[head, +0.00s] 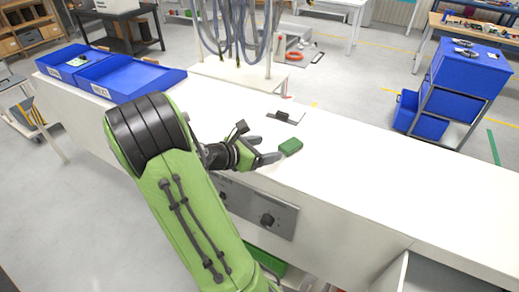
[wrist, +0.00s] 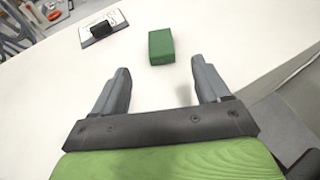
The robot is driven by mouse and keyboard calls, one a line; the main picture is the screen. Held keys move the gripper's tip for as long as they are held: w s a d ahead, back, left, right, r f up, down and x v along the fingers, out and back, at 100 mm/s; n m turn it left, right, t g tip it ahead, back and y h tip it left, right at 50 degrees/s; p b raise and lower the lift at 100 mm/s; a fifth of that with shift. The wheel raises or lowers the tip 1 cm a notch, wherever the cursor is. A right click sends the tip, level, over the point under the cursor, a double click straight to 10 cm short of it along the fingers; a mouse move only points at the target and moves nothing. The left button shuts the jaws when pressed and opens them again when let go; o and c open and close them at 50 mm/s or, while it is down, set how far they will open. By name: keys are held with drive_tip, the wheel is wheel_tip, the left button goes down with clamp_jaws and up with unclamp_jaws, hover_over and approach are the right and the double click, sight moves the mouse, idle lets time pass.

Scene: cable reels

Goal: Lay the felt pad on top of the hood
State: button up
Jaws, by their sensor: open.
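A green block, which looks like the felt pad (head: 290,147), lies on the long white surface. In the wrist view the felt pad (wrist: 161,46) is just beyond my fingertips, between their lines, and nothing touches it. My gripper (head: 270,149) is open and empty, low over the white surface with its fingers pointing at the pad; both fingers of my gripper (wrist: 160,80) show in the wrist view. I cannot tell for sure which thing is the hood; the long white body (head: 400,172) under the pad has a front panel with a knob.
A flat plate with a black handle (head: 285,117) lies just behind the pad; the plate (wrist: 103,28) is upper left in the wrist view. Two blue trays (head: 130,80) stand at the far left end. The white surface to the right is clear. A blue cart (head: 450,95) stands beyond.

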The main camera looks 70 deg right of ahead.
drive_tip(key=shift+v, duration=1)
